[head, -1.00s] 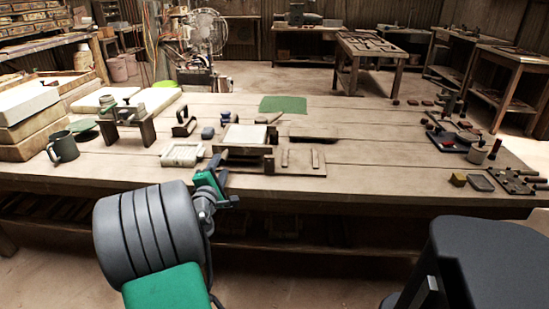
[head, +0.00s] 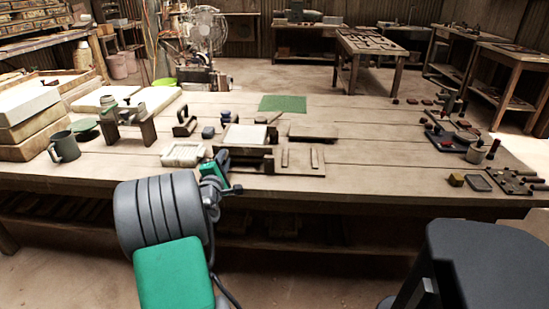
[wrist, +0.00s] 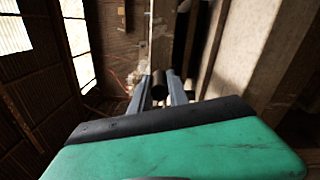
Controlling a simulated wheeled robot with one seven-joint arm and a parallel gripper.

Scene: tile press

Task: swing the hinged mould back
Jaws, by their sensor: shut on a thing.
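The mould assembly sits at the front middle of the bench: a dark wooden frame (head: 247,153) stands on a flat board (head: 303,170), with a pale slab (head: 245,134) just behind it. My gripper (head: 217,160) is at the left end of this frame, over the bench's front edge. In the wrist view, the two fingers (wrist: 165,88) are closed around a short dark round piece, apparently the mould's handle (wrist: 159,84). In the head view my wrist hides the grip itself. How far the mould is swung is hard to tell.
A white tray (head: 183,154) lies close left of the gripper. A thin board (head: 313,131) lies behind right. Bare bench stretches right, up to several tools near the right end.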

